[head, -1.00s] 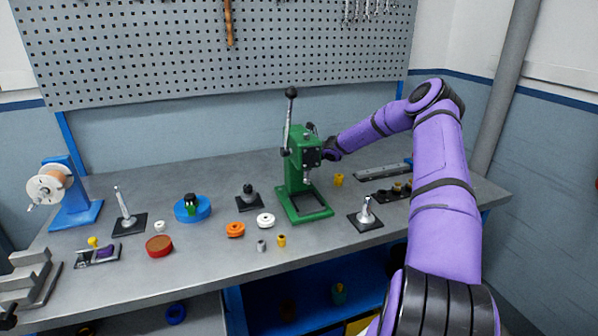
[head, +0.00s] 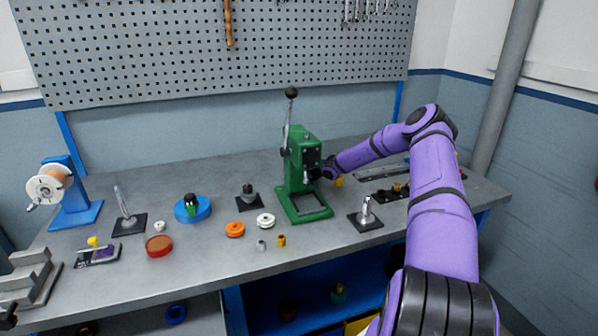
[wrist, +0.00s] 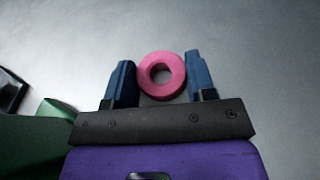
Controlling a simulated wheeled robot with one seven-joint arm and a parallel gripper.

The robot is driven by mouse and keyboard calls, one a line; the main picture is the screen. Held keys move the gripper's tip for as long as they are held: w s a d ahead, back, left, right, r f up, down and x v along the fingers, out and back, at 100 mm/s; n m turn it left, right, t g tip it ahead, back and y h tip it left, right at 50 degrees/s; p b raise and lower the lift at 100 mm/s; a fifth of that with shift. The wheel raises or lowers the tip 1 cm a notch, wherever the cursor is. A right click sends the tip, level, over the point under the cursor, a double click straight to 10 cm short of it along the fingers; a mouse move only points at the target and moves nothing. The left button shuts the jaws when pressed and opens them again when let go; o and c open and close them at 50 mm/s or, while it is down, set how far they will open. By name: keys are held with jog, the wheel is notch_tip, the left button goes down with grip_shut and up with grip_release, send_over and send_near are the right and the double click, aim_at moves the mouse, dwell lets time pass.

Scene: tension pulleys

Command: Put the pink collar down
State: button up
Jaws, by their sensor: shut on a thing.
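The pink collar (wrist: 175,84) is a thick ring between the two blue fingers of my gripper (wrist: 161,80) in the wrist view. Its round hole faces the camera, and the grey surface shows behind it. My gripper is shut on the collar. In the head view my gripper (head: 326,173) is low beside the right side of the green press (head: 302,184). The collar cannot be made out there. Whether it touches the bench is not clear.
The press's green body is close on the left in the wrist view (wrist: 35,145). A yellow part (head: 339,181) stands just right of my gripper. A post on a black plate (head: 366,216) is in front to the right. Bare bench (head: 325,243) lies before the press.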

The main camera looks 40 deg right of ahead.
jog(key=o, duration=0.9)
jog(key=shift+r, duration=0.1)
jog(key=v, duration=1.2)
